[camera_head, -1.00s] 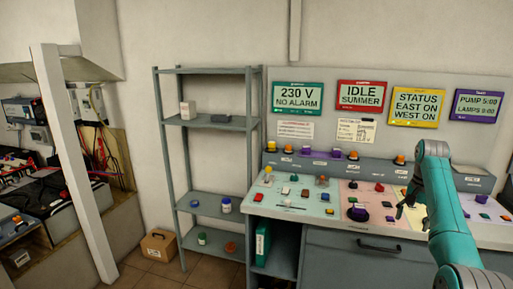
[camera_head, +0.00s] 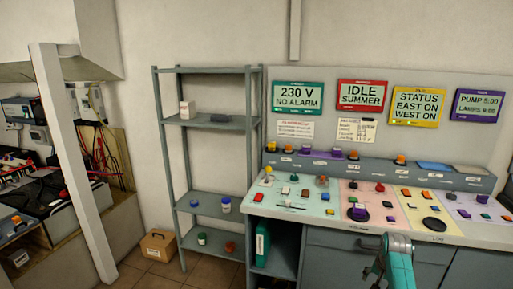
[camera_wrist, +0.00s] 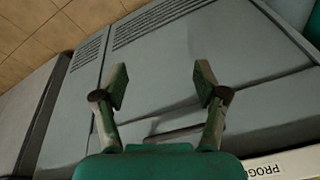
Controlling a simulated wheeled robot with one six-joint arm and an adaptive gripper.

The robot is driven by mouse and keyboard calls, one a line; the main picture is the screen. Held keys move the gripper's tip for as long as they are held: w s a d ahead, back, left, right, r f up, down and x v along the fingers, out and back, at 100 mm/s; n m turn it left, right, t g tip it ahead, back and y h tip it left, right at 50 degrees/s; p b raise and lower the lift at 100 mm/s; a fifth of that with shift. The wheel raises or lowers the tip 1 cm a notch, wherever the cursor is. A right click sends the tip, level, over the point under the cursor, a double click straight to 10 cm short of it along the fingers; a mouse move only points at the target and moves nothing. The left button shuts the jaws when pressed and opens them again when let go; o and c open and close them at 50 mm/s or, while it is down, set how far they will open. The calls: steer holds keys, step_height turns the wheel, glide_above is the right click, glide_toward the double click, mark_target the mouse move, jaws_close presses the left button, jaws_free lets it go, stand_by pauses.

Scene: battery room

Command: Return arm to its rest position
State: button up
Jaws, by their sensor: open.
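My gripper (camera_wrist: 162,88) is open and empty in the wrist view, with its two fingers spread apart. Behind it are grey cabinet surfaces with vent slots, and brown floor tiles at the upper left. In the head view my teal arm (camera_head: 398,262) is low at the bottom right, folded down in front of the console (camera_head: 330,228). The fingers are mostly hidden at the bottom edge there, and a dark tip shows near the arm's left side.
The console carries several buttons and knobs on coloured panels. A grey shelf rack (camera_head: 168,150) stands left of it, with a cardboard box (camera_head: 158,246) on the floor. A white post (camera_head: 75,160) stands at the left.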

steer(key=s+a+f+n+t, duration=0.1)
steer(key=s+a+f, duration=0.45)
steer(key=f, duration=0.25)
steer(key=s+a+f+n+t, duration=0.15)
steer(key=s+a+f, duration=0.25)
steer(key=s+f, duration=0.4)
steer(key=s+a+f+n+t, duration=0.15)
steer(key=s+a, duration=0.25)
steer(key=s, duration=0.4)
steer(key=s+a+f+t, duration=0.2)
steer(key=s+a+f, duration=0.1)
steer(key=s, duration=0.6)
steer(key=s+a+r+n+t, duration=0.1)
steer(key=s+a+r+t, duration=0.2)
steer(key=s, duration=0.7)
steer(key=s+a+r+n+t, duration=0.1)
steer(key=s+a+r, duration=0.1)
steer(key=s+r, duration=0.8)
steer(key=s+a+r+n+t+y, duration=0.1)
steer(key=s+a+r+n+t, duration=0.1)
steer(key=s+r, duration=0.9)
step_height(320, 180, up, 6)
